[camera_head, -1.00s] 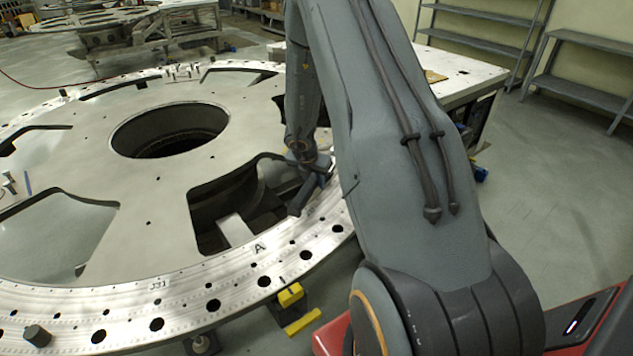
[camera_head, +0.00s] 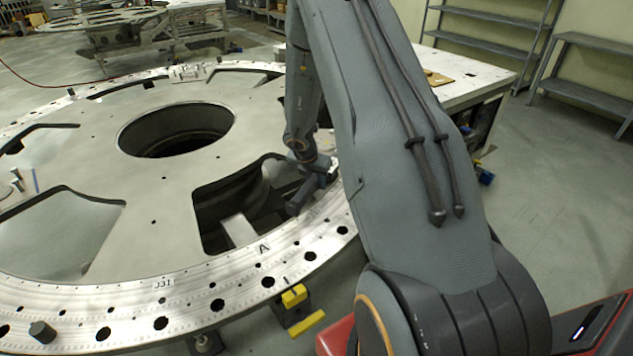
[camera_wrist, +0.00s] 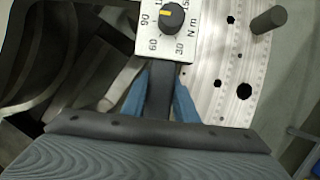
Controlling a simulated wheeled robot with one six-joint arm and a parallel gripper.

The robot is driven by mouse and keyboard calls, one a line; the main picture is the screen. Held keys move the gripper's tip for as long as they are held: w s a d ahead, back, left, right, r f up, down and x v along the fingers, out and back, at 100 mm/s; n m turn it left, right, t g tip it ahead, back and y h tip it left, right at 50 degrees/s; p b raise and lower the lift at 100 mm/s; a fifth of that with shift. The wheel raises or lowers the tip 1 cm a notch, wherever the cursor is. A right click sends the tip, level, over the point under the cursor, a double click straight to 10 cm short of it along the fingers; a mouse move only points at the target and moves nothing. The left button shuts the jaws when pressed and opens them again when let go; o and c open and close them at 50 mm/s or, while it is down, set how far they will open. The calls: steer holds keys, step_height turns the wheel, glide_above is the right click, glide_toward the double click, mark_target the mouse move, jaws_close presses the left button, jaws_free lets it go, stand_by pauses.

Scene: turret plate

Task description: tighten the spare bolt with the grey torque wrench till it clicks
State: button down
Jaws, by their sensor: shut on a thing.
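My gripper (camera_wrist: 161,84) has blue fingers, shut on the dark shaft of the grey torque wrench (camera_wrist: 161,95). A white dial plate with a knob, marked 30, 60, 90 and N m, sits just beyond the fingertips. In the head view my gripper (camera_head: 318,176) is over the right part of the big plate's rim, with a dark bar, probably the wrench, slanting down-left. A dark upright cylinder (camera_wrist: 268,22) stands by the holed rim in the wrist view. A similar dark peg (camera_head: 42,332) stands on the front-left rim. I cannot tell which, if either, is the spare bolt.
The large round metal plate (camera_head: 100,292) has a holed rim, a round central opening and cut-out windows. A white-topped table (camera_head: 470,78) stands behind my arm. Shelves (camera_head: 585,85) line the wall. The floor at right is clear.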

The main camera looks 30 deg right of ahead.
steer(key=shift+s+d+n+b, duration=0.25)
steer(key=shift+s+n+b, duration=0.05)
steer(key=shift+s+b, duration=0.1)
steer(key=shift+r, duration=0.2)
steer(key=shift+w+d+r+p, duration=0.15)
steer(key=shift+r+p, duration=0.6)
steer(key=shift+r, duration=0.65)
steer(key=shift+r, duration=0.15)
steer(key=shift+r, duration=1.35)
steer(key=shift+w+r, duration=0.1)
steer(key=shift+r, duration=0.05)
